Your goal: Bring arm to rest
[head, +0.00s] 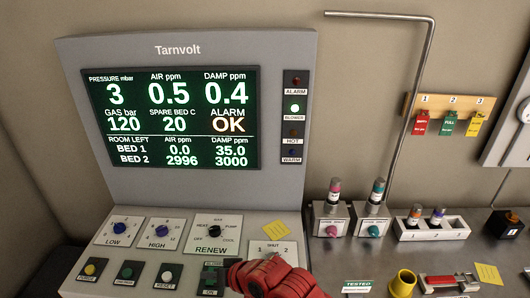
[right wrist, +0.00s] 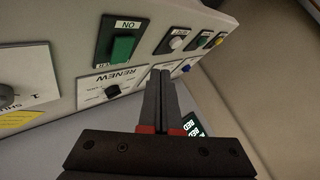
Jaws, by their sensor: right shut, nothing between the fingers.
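My right gripper (head: 222,275) shows at the bottom middle of the head view, its red wrist reaching in from below. It is beside the green ON switch (head: 209,282) on the sloping console (head: 133,225). In the right wrist view its two dark fingers (right wrist: 161,73) are together with nothing between them. The green switch (right wrist: 122,48) shows there to the left of the fingertips, with the RENEW knob (right wrist: 112,90) below it. I cannot tell whether the fingers touch the panel. My left gripper is not in view.
The Tarnvolt display (head: 170,118) reads ALARM OK, and the green BLOWER lamp (head: 295,108) is lit. To the right, a steel worktop holds bottles in stands (head: 350,221), a white rack (head: 432,229) and a yellow cup (head: 402,284). A bent pipe (head: 410,100) rises behind them.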

